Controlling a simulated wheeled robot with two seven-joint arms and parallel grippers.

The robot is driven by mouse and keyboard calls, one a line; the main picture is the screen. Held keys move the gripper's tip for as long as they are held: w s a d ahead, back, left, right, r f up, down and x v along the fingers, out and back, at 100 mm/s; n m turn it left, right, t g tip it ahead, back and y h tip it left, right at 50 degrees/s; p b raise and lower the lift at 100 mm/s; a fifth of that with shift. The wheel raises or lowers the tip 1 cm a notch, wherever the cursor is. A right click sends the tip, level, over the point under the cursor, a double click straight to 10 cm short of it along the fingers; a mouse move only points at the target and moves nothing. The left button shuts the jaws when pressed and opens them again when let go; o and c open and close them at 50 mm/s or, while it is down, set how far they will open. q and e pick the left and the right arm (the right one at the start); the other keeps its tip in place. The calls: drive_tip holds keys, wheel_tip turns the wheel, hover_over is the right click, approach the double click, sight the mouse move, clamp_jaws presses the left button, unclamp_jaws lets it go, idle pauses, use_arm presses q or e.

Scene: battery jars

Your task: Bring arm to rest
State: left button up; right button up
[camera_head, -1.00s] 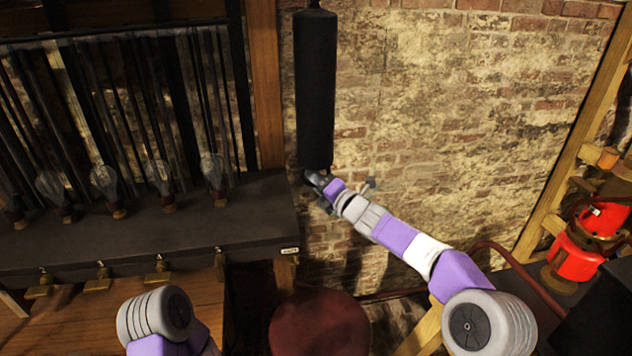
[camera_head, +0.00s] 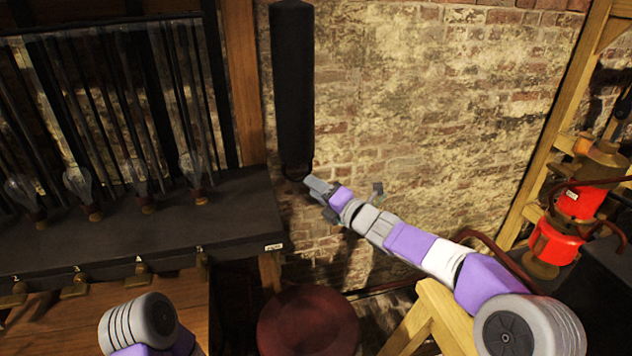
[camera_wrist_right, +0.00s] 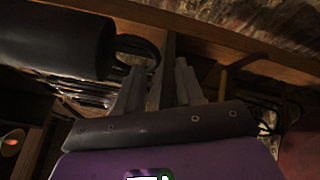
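My right arm reaches across the head view from the lower right. Its gripper (camera_head: 318,190) is beside and just right of the lower end of a hanging black cylinder (camera_head: 292,90). The gripper also shows in the right wrist view (camera_wrist_right: 160,82), where its two grey fingers stand apart with nothing held between them. The cylinder shows there too, at upper left (camera_wrist_right: 55,38), with a dark ring at its end near the fingers. My left arm shows only a rounded grey and purple link at the bottom left of the head view; its gripper is out of the picture.
A dark bench (camera_head: 130,238) with several glass bulbs and rods stands at left. A round dark-red stool (camera_head: 308,325) is below my right arm. A red lantern-like object (camera_head: 560,235) stands at right by a wooden frame (camera_head: 562,110). A brick wall (camera_head: 430,110) stands behind.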

drive_tip(key=s+f+m+g+h+p, duration=0.1)
drive_tip(key=s+f, duration=0.4)
drive_tip(key=f, duration=0.5)
drive_tip(key=s+f+m+g+h+p, duration=0.1)
drive_tip(key=s+f+m+g, duration=0.3)
drive_tip(key=f, duration=0.7)
drive_tip(key=s+f+m+g+h+p, duration=0.2)
drive_tip(key=s+f+m, duration=0.4)
drive_tip(key=f, duration=0.4)
drive_tip(key=shift+s+d+f+g, duration=0.2)
drive_tip(key=shift+s+d+g, duration=0.2)
drive_tip(key=shift+s, duration=0.15)
drive_tip(key=s+d+f+m+g+h, duration=0.1)
drive_tip(key=s+f+m+g, duration=0.2)
drive_tip(key=s, duration=0.4)
drive_tip(key=s+f+m+g, duration=0.1)
drive_tip(key=s+f+m, duration=0.1)
drive_tip(key=s+f, duration=0.4)
drive_tip(key=s+d+f+m+h+b, duration=0.1)
drive_tip(key=s+d+f+m+b, duration=0.1)
drive_tip(key=m, duration=0.7)
drive_tip(key=s+d+f+m+g+h+b, duration=0.1)
drive_tip(key=s+d+f+m+b, duration=0.1)
drive_tip(key=s+d+f+m, duration=0.3)
wheel_tip(320, 180, down, 3)
drive_tip(key=s+m, duration=0.2)
drive_tip(key=m, duration=0.2)
drive_tip(key=shift+r+h, duration=0.2)
drive_tip(key=shift+h, duration=0.2)
